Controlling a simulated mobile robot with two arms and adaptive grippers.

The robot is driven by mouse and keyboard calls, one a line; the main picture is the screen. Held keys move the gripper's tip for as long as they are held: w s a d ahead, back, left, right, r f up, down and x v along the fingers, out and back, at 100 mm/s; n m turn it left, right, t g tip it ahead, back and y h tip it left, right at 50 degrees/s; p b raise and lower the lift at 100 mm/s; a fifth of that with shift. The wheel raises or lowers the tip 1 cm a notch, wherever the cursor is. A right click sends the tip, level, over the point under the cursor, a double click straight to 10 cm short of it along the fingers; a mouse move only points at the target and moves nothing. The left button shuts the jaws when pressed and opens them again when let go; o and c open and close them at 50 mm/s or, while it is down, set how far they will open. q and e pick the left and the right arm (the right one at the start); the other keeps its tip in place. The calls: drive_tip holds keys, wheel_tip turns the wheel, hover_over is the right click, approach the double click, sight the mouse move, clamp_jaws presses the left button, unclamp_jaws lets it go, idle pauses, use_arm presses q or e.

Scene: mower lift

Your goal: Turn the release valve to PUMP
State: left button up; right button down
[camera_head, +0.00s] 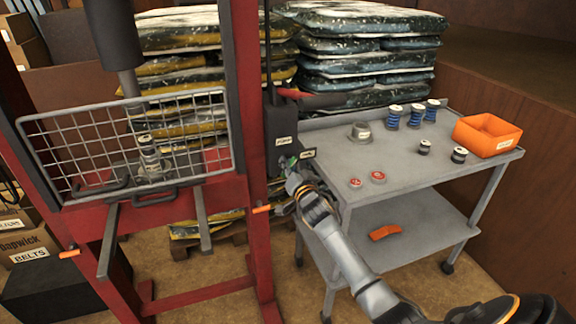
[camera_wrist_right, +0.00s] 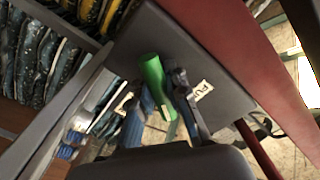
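The release valve has a green handle (camera_head: 290,162) low on the dark pump block (camera_head: 281,128), which is fixed to the right post of the red press frame. The pump block carries a light PUMP label (camera_head: 283,141); a second label (camera_head: 308,153) sits to its lower right, too small to read. My right gripper (camera_head: 292,170) is at the valve. In the right wrist view the green handle (camera_wrist_right: 153,80) shows between or just beside the dark fingers (camera_wrist_right: 170,98), with a PUMP label (camera_wrist_right: 203,90) to the right. Whether the fingers grip it is unclear. My left gripper is not in view.
A grey cart (camera_head: 410,165) stands to the right, holding spools, red discs and an orange bin (camera_head: 487,134). The press has a wire guard (camera_head: 130,146) in front. Stacked bags (camera_head: 365,50) stand behind. My right arm passes close to the cart's left edge.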

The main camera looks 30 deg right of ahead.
drive_tip(key=shift+d, duration=0.1)
idle(0.3)
drive_tip(key=n, duration=0.3)
drive_tip(key=shift+n, duration=0.4)
drive_tip(key=n, duration=0.3)
drive_tip(key=shift+n+p, duration=0.3)
drive_tip(key=shift+n, duration=0.1)
drive_tip(key=n, duration=0.3)
drive_tip(key=shift+n, duration=0.3)
drive_tip(key=c, duration=2.1)
unclamp_jaws()
drive_tip(key=n, duration=0.4)
drive_tip(key=shift+o, duration=1.4)
drive_tip(key=shift+f+n, duration=0.1)
drive_tip(key=shift+n, duration=1.3)
drive_tip(key=shift+o, duration=0.3)
drive_tip(key=o, duration=1.3)
drive_tip(key=shift+s, duration=0.1)
